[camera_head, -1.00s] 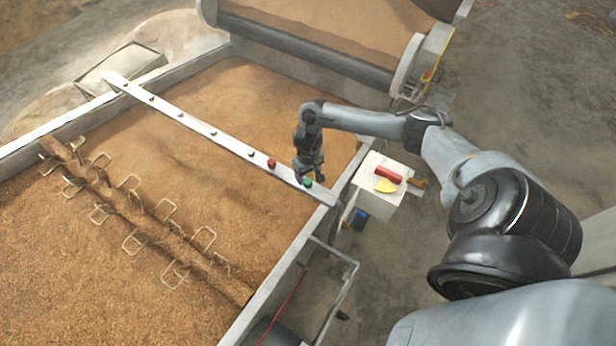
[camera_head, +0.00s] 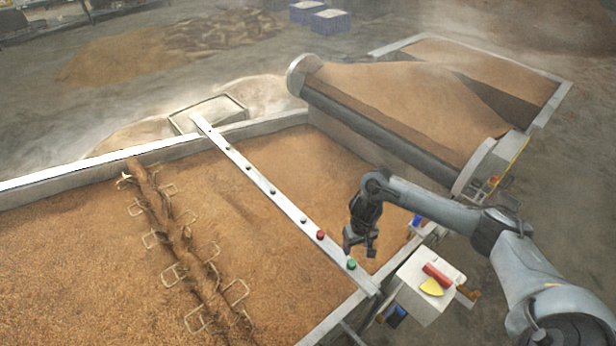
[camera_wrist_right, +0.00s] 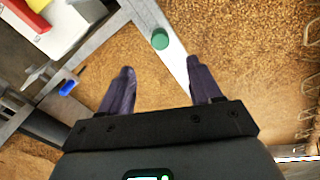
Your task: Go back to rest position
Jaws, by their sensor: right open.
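My right gripper (camera_head: 360,248) hangs over the near right part of the grain bed, beside the green button (camera_head: 351,264) on the metal bar (camera_head: 268,190). In the right wrist view its two dark fingers (camera_wrist_right: 160,82) are apart with nothing between them. The green button (camera_wrist_right: 160,39) shows just beyond the fingertips there, apart from them. A red button (camera_head: 321,234) sits further up the same bar. My left gripper is in neither view.
A white box (camera_head: 430,285) with a red-handled yellow scraper (camera_head: 432,287) stands right of the bed wall. A conveyor (camera_head: 410,105) with grain is behind. Blue crates (camera_head: 330,21) stand far back.

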